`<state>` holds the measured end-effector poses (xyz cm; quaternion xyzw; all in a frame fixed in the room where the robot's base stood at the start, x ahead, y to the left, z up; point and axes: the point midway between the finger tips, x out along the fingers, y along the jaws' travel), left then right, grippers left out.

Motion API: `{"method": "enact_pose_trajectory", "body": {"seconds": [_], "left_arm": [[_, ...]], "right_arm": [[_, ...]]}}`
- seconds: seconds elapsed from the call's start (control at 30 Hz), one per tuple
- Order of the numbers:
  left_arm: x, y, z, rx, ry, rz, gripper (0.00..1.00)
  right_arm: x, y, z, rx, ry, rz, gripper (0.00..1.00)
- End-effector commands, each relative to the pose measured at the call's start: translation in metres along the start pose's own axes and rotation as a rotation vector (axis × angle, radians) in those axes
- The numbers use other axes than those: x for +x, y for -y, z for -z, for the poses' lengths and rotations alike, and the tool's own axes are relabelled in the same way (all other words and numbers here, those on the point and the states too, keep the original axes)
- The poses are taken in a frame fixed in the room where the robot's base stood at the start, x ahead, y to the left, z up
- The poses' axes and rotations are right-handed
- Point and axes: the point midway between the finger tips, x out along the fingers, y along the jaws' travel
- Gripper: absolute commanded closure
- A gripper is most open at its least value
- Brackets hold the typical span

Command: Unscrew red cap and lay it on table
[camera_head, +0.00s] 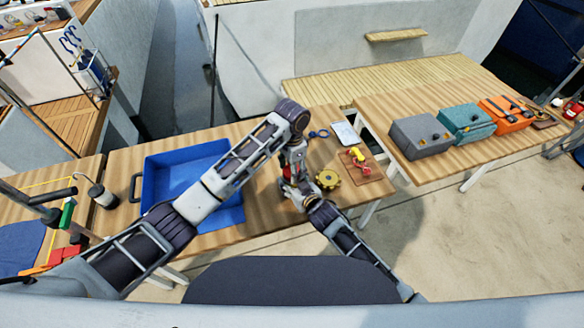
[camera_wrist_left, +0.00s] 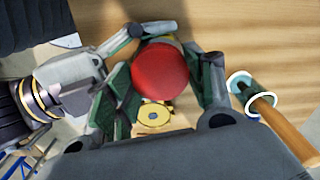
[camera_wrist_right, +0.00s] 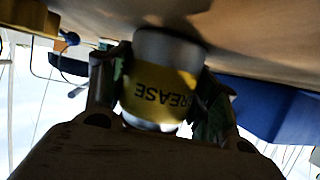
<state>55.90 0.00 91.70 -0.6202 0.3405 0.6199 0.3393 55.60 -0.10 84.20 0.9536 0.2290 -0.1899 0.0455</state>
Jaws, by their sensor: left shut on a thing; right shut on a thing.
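The red cap (camera_wrist_left: 160,70) is round and sits between the fingers of my left gripper (camera_wrist_left: 168,58), which is shut on it from above. A grease jar (camera_wrist_right: 160,88) with a yellow label reading GREASE is between the fingers of my right gripper (camera_wrist_right: 160,100), which is shut around its side. In the head view both grippers meet over the near part of the wooden table (camera_head: 250,240), and my arms hide most of the jar. I cannot tell how far the cap is turned on the jar.
A blue tray (camera_head: 154,172) lies left of my grippers. A yellow toothed wheel (camera_head: 328,180) and a small board (camera_head: 375,173) with red and yellow parts lie to the right. Grey (camera_head: 421,138), teal (camera_head: 467,123) and orange (camera_head: 506,113) boxes stand on the far right table.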

Motion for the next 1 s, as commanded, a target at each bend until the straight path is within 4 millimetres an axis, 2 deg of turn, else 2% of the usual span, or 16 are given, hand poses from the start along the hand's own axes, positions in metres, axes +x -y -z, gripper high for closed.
{"method": "enact_pose_trajectory", "body": {"seconds": [1.0], "left_arm": [[-0.0052,0.0002,0.0003,0.003,-0.001,0.0,0.76]], "right_arm": [[0.0,0.0001,-0.0003,0.0,0.001,0.0,1.0]]}}
